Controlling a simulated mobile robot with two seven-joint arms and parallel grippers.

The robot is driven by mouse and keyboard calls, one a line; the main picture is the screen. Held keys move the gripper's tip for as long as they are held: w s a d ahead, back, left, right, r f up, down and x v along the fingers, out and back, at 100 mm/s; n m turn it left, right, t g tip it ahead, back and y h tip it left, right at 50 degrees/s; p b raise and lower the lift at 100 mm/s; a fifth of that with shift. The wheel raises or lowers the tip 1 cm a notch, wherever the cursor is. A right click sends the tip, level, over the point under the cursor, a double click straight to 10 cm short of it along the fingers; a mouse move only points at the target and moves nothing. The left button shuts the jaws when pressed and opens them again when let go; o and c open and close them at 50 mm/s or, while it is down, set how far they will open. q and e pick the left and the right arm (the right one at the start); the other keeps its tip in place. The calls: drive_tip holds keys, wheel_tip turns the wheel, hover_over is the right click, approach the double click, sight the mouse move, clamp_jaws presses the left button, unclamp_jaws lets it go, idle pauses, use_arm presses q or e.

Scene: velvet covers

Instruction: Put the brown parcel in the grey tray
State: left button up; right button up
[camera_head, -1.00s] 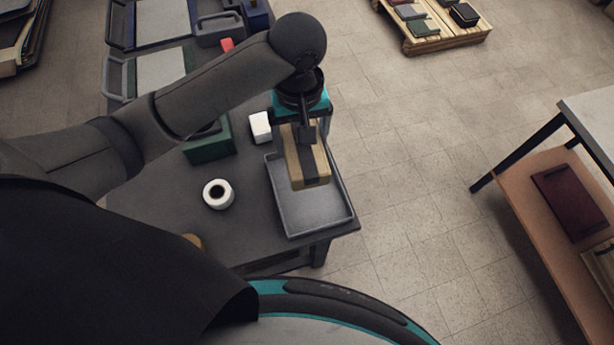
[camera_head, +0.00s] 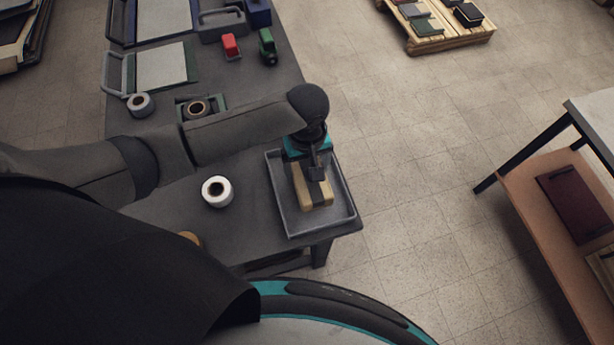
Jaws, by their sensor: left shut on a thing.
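The brown parcel (camera_head: 321,197), a tan box with a dark band along its top, is within the outline of the grey tray (camera_head: 340,216). The tray lies at the near right corner of the dark table. My left gripper (camera_head: 315,176) points down over the parcel and is shut on it. Whether the parcel's underside touches the tray floor I cannot tell. The gripper and arm hide the parcel's far end and part of the tray's far side. My right gripper is not in view.
A white tape roll (camera_head: 217,191) stands left of the tray. A grey roll (camera_head: 140,105), a red item (camera_head: 230,44) and a green item (camera_head: 267,46) stand farther back on the table. A shelf (camera_head: 550,180) is at right; open floor lies between.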

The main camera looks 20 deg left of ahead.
sight(307, 168)
use_arm(q)
drive_tip(key=shift+f+b, duration=0.6)
drive_tip(key=shift+f, duration=1.55)
drive_tip(key=shift+f, duration=0.15)
drive_tip(key=o, duration=1.5)
wheel_tip(307, 168, up, 12)
drive_tip(key=p, duration=0.3)
